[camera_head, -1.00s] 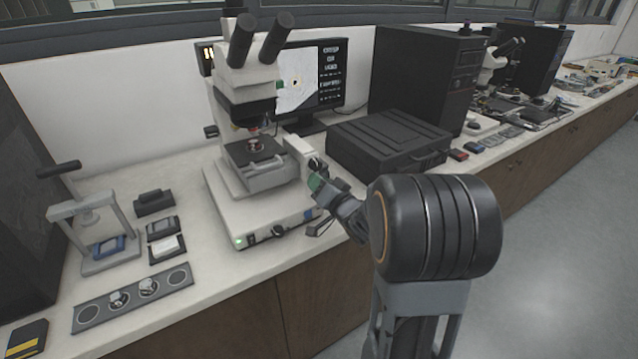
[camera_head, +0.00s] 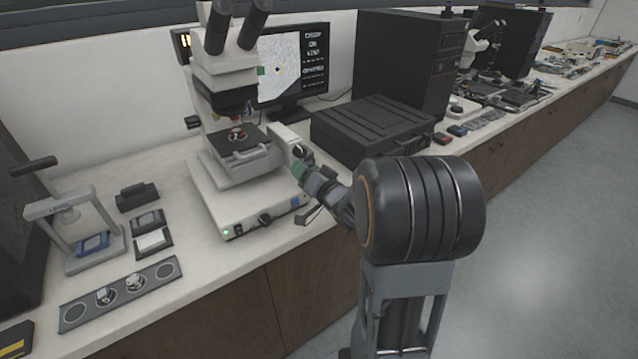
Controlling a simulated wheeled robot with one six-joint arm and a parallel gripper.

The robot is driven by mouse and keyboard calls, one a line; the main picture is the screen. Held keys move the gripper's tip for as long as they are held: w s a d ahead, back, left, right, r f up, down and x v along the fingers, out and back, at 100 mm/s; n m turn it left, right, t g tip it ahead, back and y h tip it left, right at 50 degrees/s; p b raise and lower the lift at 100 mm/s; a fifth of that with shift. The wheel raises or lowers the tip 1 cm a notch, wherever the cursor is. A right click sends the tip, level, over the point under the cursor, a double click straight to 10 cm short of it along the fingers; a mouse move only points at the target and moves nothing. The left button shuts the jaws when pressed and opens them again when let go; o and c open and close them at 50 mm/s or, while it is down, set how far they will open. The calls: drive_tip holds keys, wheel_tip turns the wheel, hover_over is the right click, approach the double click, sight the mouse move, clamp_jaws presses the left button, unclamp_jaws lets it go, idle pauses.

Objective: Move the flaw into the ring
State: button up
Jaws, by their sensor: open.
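The microscope (camera_head: 222,75) stands on the bench with a small sample on its stage (camera_head: 250,150). The monitor (camera_head: 292,68) behind it shows a pale speckled field with a small dark spot (camera_head: 278,70) near its middle, apparently the flaw. Contact with the knob cannot be told.
A black case (camera_head: 370,130) lies right of the microscope, close behind my arm. A hand press (camera_head: 78,225), small dark blocks and a grey strip with round wells (camera_head: 120,293) stand at the left. The bench front edge runs below my gripper.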

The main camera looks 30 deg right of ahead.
drive_tip(key=s+d+b, duration=0.1)
drive_tip(key=s+b, duration=0.8)
drive_tip(key=s, duration=0.4)
drive_tip(key=shift+d, duration=0.3)
idle(1.4)
